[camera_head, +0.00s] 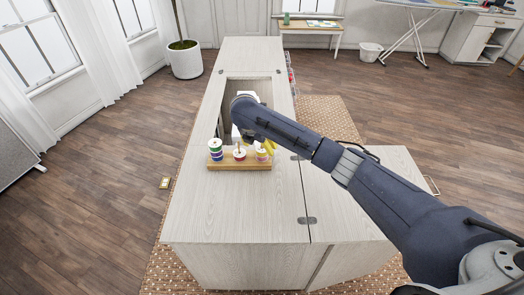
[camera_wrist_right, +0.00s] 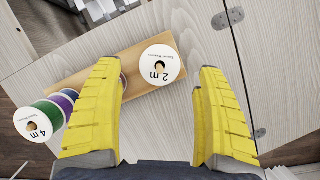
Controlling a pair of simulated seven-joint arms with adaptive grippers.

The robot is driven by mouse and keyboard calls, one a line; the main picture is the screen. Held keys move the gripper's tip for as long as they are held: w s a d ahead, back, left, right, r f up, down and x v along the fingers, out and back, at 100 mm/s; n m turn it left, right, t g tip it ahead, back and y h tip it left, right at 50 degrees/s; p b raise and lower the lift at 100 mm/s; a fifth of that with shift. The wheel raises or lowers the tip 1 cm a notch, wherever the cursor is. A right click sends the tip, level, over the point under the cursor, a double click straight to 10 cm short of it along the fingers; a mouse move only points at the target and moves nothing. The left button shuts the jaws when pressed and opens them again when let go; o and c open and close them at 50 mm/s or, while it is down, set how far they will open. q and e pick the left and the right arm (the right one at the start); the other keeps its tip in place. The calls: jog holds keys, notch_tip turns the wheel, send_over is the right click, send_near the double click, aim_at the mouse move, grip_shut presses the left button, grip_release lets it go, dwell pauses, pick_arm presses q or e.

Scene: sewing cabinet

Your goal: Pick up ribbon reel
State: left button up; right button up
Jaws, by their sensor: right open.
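A wooden stand (camera_head: 238,164) on the cabinet top holds the ribbon reels. In the head view, a stack of green, blue and white reels (camera_head: 215,150) is at its left, a red-banded reel (camera_head: 239,154) in the middle and another reel (camera_head: 262,155) at the right. In the right wrist view, a white reel marked "2 m" (camera_wrist_right: 160,66) shows between the yellow fingertips of my open right gripper (camera_wrist_right: 158,74); I cannot tell its depth between them. A stack marked "4 m" (camera_wrist_right: 42,118) is at the left; the left finger partly hides another reel. My left gripper is not in view.
The pale cabinet top (camera_head: 240,205) is clear in front of the stand. Behind it is a recessed opening (camera_head: 240,92) with a white object partly hidden by my right arm. Metal hinges (camera_wrist_right: 228,18) lie along the panel seam. A plant pot (camera_head: 185,62) stands on the floor.

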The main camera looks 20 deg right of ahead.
aim_at(261, 147)
jog(key=shift+x, duration=1.95)
jog(key=c, duration=1.2)
